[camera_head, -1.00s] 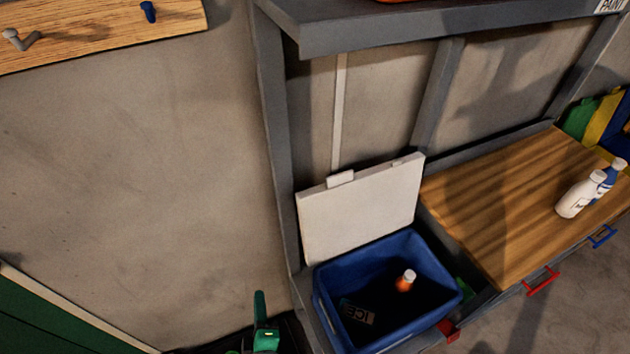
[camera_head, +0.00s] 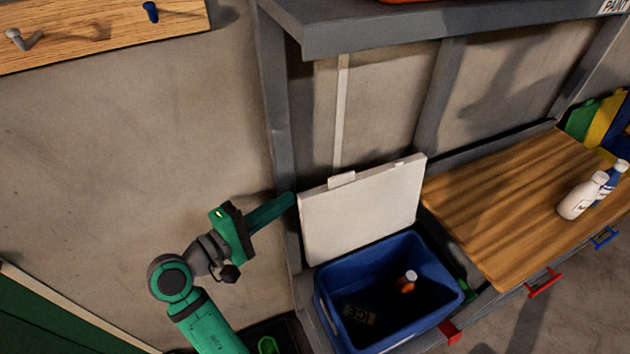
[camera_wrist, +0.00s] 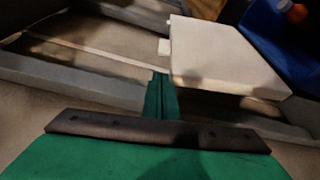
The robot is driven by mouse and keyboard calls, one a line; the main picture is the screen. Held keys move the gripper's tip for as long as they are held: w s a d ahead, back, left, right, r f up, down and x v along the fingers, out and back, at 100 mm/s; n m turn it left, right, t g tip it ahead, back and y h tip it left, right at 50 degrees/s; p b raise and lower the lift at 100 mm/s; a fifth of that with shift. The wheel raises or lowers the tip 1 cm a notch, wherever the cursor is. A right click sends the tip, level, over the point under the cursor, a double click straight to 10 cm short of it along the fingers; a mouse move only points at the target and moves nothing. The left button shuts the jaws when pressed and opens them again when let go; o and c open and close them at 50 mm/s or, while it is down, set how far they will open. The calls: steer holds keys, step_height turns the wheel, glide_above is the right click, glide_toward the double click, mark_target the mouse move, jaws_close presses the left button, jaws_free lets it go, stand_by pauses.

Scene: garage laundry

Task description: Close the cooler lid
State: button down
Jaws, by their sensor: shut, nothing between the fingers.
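The cooler (camera_head: 388,338) is a blue open-topped box on the low shelf, with an orange bottle (camera_head: 408,282) and an ice pack (camera_head: 358,314) inside. Its white lid (camera_head: 362,212) stands open and upright at the back, leaning towards the wall. My gripper (camera_head: 292,200) is shut and empty, its fingertips at the lid's left edge near the rack post. In the wrist view the gripper (camera_wrist: 161,78) points at the lid (camera_wrist: 225,60), close to its edge; I cannot tell whether they touch. The cooler (camera_wrist: 275,40) shows at the upper right there.
A grey rack post (camera_head: 280,150) stands just left of the lid. A grey shelf (camera_head: 400,28) is above.

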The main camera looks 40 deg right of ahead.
mark_target(316, 189)
steer(key=d, duration=1)
steer(key=shift+w+f, duration=0.15)
steer(key=shift+w, duration=0.25)
steer(key=shift+s, duration=0.1)
